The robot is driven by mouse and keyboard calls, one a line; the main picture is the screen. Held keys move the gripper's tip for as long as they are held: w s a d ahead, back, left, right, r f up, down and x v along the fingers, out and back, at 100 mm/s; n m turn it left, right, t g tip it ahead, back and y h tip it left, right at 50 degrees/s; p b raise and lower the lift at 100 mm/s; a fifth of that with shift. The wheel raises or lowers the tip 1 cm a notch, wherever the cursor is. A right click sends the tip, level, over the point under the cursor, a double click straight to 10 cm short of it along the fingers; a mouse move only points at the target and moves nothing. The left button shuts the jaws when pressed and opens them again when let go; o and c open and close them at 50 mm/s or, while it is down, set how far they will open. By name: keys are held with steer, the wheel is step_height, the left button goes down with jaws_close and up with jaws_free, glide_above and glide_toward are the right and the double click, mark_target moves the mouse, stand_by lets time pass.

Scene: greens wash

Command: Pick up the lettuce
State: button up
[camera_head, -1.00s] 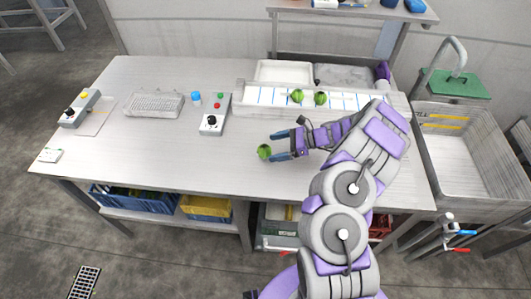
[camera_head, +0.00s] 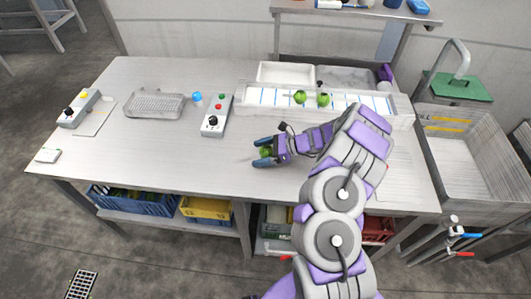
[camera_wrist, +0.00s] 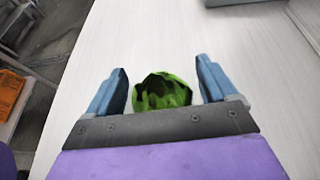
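A green lettuce (camera_head: 265,152) lies on the light table, between the blue fingers of my gripper (camera_head: 264,152). In the wrist view the lettuce (camera_wrist: 162,92) sits between the two fingers, close to the dark palm bar, with a gap on each side. My gripper (camera_wrist: 163,84) is open around it and does not clamp it. Two more green heads (camera_head: 300,97) (camera_head: 323,100) sit in a long pale tray (camera_head: 272,104) with blue lines at the back of the table.
A control box (camera_head: 213,123) with buttons and a blue-capped item (camera_head: 197,97) stand left of my gripper. A wire basket (camera_head: 154,105) and another switch box (camera_head: 78,110) are farther left. A sink (camera_head: 455,145) is at the right.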

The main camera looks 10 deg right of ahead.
steer(key=shift+d, duration=0.3)
steer(key=c, duration=0.9)
steer(key=shift+a, duration=0.1)
